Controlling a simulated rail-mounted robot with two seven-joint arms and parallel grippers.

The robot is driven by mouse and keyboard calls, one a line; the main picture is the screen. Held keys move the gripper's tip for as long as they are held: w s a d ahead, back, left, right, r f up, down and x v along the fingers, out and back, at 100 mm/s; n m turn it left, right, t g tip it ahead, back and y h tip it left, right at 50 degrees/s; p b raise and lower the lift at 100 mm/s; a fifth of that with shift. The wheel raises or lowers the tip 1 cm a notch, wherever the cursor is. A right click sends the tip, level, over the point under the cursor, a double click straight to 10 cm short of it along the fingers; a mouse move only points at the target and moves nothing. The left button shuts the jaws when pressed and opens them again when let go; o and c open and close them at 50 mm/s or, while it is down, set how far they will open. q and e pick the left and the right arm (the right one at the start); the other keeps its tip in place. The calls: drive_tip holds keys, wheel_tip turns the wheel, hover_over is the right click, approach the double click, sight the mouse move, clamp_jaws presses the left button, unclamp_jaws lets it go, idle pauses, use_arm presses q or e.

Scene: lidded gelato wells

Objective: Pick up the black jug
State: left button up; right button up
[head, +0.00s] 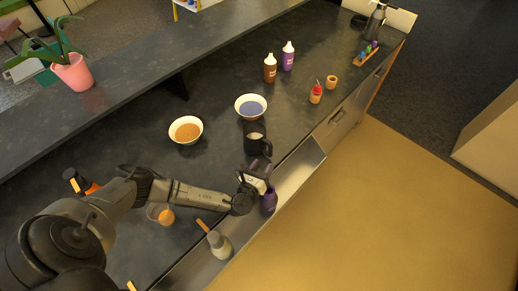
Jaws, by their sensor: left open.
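The black jug (254,144) stands upright on the dark counter, right of the middle, with something pale inside its mouth. My left gripper (261,168) reaches in from the lower left and is open. Its fingers point up the picture toward the jug, just below the jug's lower edge. It holds nothing that I can see, and I cannot tell whether a fingertip touches the jug. My right gripper is not in view.
A bowl of blue-violet contents (251,107) stands just behind the jug, and a bowl of orange-brown contents (186,130) is to its left. A purple object (269,200) is beside the gripper. A grey container (219,243) stands lower left. Brown (270,68) and purple (288,56) bottles stand farther back.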

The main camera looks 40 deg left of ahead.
sight(270, 153)
use_arm(q)
drive_tip(key=m, duration=0.1)
drive_tip(key=a+m, duration=0.1)
drive_tip(key=f+m, duration=0.1)
drive_tip(key=shift+w+a+t+h, duration=0.3)
drive_tip(key=shift+t, duration=0.1)
drive_tip(key=shift+w+a, duration=0.1)
drive_tip(key=shift+w, duration=0.25)
drive_tip(key=shift+x, duration=3.3)
drive_tip(key=shift+c, duration=0.3)
clamp_jaws()
